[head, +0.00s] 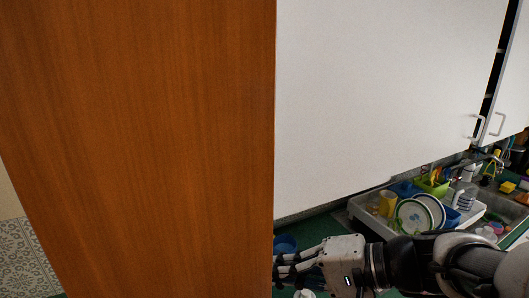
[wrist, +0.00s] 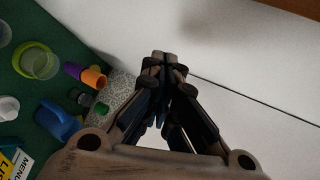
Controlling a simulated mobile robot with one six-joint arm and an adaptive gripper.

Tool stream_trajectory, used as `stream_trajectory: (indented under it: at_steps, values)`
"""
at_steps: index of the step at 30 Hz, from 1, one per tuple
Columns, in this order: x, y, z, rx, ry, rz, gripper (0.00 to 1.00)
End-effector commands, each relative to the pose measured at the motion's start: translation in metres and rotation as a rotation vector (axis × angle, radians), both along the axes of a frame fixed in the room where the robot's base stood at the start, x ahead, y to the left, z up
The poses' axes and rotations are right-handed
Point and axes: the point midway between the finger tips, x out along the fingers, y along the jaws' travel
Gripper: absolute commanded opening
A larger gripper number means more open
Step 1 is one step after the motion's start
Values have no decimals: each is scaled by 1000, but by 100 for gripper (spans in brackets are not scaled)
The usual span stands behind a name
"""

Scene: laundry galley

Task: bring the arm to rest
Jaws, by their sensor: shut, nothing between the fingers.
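My gripper (head: 277,268) shows at the bottom middle of the head view, its fingers pointing left beside the edge of a brown wooden panel. In the wrist view my gripper (wrist: 168,58) is shut, with its fingertips together and nothing between them. My arm reaches in from the lower right of the head view, below the white upper cabinet.
A wooden panel (head: 140,140) fills the left of the head view. A white cabinet (head: 385,90) hangs above the arm. A drying rack with plates (head: 412,218) stands behind it by a sink. A blue jug (wrist: 58,122) and cups lie on the green counter (wrist: 40,90).

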Motion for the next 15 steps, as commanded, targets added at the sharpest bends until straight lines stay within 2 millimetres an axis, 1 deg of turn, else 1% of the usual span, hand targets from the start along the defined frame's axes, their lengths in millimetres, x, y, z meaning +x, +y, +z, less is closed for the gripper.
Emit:
stream_trajectory:
  at_steps: [1,2,3,5,6,8,10,12,15]
  values:
    - [-29,13,-17,-116,28,67,0]
    - [-45,15,-28,-189,49,97,0]
    - [-64,14,-42,-288,70,131,0]
    - [-89,7,-60,-433,87,168,0]
    - [-102,-1,-71,-530,87,184,0]
    - [-117,-16,-83,-670,75,199,0]
    - [-129,-36,-93,-821,44,201,0]
    - [-135,-55,-97,-953,-1,190,0]
    - [-137,-77,-96,-1089,-64,168,0]
